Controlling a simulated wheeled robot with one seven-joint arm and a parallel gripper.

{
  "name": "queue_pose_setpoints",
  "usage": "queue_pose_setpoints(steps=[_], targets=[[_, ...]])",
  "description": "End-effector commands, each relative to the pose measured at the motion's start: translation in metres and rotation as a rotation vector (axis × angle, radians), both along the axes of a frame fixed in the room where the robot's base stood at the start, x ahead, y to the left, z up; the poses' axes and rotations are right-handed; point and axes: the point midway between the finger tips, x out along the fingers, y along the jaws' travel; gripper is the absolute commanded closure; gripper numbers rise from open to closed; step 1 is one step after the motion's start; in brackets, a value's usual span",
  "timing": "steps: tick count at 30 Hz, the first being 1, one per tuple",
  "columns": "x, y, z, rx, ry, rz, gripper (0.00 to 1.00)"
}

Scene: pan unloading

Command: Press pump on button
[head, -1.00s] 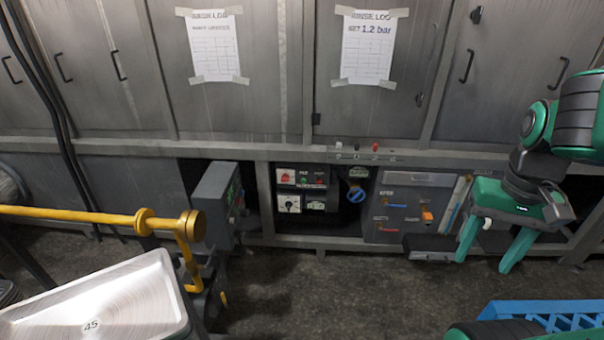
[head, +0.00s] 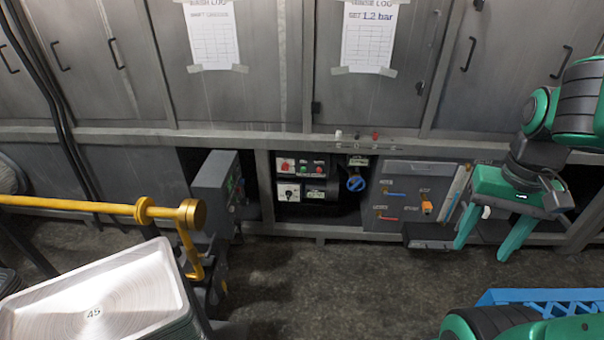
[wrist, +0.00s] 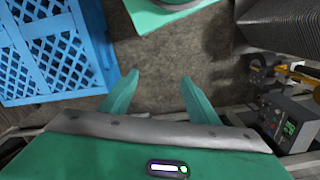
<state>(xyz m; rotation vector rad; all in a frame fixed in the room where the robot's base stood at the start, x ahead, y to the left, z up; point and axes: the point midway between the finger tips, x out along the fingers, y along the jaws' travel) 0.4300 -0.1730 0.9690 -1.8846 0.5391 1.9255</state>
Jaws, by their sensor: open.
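The control box (head: 301,180) sits in a dark recess low in the middle of the head view. My gripper (head: 482,250) is open and empty, well right of the box, fingers pointing down. Its spread fingers also show in the wrist view (wrist: 159,78).
A blue valve handle (head: 355,183) and a grey panel with coloured levers (head: 411,197) lie between the box and my gripper. A yellow rail (head: 100,206) and metal trays (head: 90,290) stand at left. A blue crate (wrist: 50,50) is near my gripper. Middle floor is clear.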

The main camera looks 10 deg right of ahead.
Motion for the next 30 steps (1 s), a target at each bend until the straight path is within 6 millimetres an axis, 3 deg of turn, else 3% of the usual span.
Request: queue_pose_setpoints(steps=[5,12,30], targets=[[0.0,0.0,0.0,0.0,0.0,0.0,0.45],[0.0,0.0,0.0,0.0,0.0,0.0,1.0],[0.0,0.0,0.0,0.0,0.0,0.0,1.0]])
